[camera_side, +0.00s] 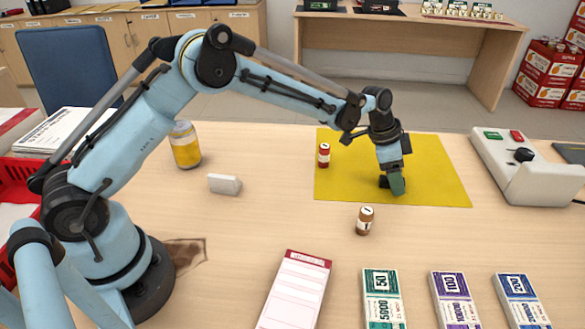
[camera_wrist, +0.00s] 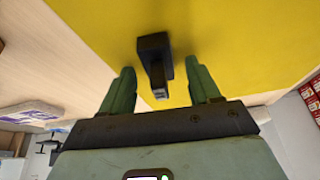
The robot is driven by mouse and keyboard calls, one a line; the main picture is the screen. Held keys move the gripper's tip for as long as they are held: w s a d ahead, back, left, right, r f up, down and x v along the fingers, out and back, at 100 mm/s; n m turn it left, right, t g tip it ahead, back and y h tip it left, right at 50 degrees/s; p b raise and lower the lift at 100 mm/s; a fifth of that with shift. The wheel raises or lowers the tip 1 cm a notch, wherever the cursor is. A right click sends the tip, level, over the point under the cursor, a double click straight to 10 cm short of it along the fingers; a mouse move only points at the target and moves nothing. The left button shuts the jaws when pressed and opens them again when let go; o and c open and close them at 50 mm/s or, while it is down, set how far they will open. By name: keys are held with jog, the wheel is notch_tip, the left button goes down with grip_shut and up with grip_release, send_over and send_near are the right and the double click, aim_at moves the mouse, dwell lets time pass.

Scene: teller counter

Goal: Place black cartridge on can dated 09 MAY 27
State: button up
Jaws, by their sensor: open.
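The black cartridge (camera_side: 384,182) rests on the yellow mat (camera_side: 440,180), partly hidden by my gripper (camera_side: 396,186). In the wrist view the cartridge (camera_wrist: 154,52) lies between and just beyond the two green fingers of my gripper (camera_wrist: 162,84). The fingers are open, with a gap on both sides of the cartridge. A can with a yellow label (camera_side: 185,146) stands upright on the counter at the left, well away from my gripper. No date on it can be read.
A red vial (camera_side: 324,155) stands on the mat's left part, and a brown vial (camera_side: 365,220) stands in front of the mat. A white block (camera_side: 224,184) lies near the can. Banknote bundles (camera_side: 383,298) line the front. A grey device (camera_side: 530,168) stands at right.

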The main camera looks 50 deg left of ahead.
jog(key=shift+c, duration=0.4)
grip_shut()
jog(key=shift+r, duration=0.1)
